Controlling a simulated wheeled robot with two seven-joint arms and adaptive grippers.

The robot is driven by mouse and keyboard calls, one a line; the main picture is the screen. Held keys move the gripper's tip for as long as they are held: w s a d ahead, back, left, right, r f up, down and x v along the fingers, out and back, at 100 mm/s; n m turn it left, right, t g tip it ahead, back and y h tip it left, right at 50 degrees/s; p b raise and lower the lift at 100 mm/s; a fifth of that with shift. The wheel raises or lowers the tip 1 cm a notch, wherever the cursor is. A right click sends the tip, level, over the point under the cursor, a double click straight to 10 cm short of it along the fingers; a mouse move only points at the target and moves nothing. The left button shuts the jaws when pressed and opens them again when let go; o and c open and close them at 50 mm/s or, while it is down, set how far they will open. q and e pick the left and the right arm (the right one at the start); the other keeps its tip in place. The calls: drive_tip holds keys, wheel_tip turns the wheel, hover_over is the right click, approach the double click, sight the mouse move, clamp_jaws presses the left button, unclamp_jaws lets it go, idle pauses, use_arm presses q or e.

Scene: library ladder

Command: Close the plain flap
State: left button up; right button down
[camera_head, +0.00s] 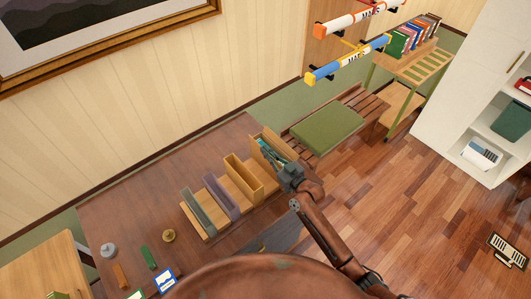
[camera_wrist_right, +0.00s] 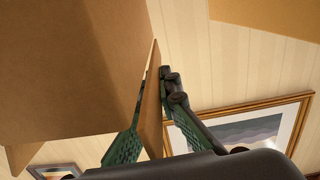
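The desk (camera_head: 140,200) bears a row of upright holders: one grey (camera_head: 198,212), one purple (camera_head: 221,196), one plain tan (camera_head: 243,180), and another tan one (camera_head: 258,146) at the right end. My right gripper (camera_head: 274,158) is at that end holder and covers part of it. In the right wrist view a thin plain brown panel (camera_wrist_right: 152,105), perhaps the flap, stands between the fingers of my right gripper (camera_wrist_right: 154,110). Whether both fingers press the thin panel is unclear. My left gripper is out of view.
A green-cushioned bench (camera_head: 327,128) stands just beyond the desk's right end. A brass object (camera_head: 168,236), a grey weight (camera_head: 109,251) and several small items lie on the desk's left part. A white cabinet (camera_head: 470,80) stands at right; the wooden floor before it is mostly clear.

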drive_tip(key=shift+w+d+m, duration=0.1)
drive_tip(key=shift+m, duration=0.3)
drive_tip(key=c, duration=2.2)
unclamp_jaws()
drive_tip(key=v, duration=1.2)
